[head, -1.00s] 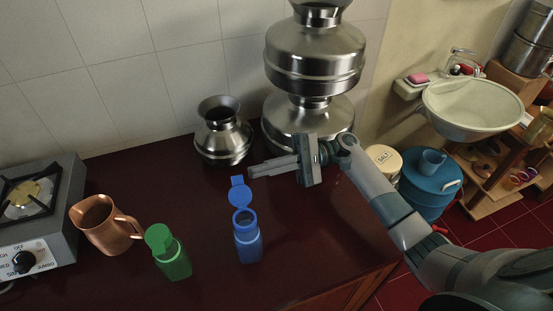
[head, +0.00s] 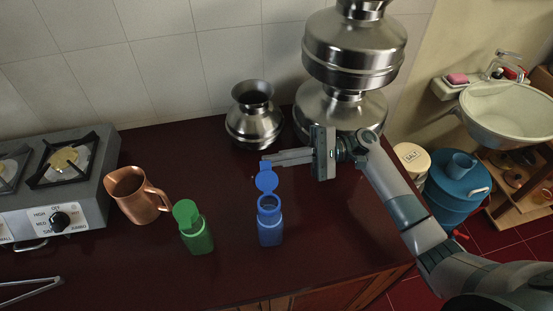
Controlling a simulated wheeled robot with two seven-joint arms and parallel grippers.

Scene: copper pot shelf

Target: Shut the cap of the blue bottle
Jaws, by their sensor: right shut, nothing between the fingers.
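The blue bottle (head: 270,228) stands upright on the dark red counter (head: 340,240). Its mouth is uncovered, and its blue cap (head: 266,179) is flipped open, standing up at the far side of the mouth. My right gripper (head: 268,159) comes in from the right with its fingers shut and empty, pointing left. Its fingertips are at the top edge of the cap, on the far side. I cannot tell whether they touch it.
A green bottle (head: 197,238) and a copper jug (head: 136,196) stand left of the blue bottle, with a stove (head: 88,207) beyond. A steel pot (head: 252,118) and stacked large pots (head: 352,50) stand behind. The counter right of the bottle is clear.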

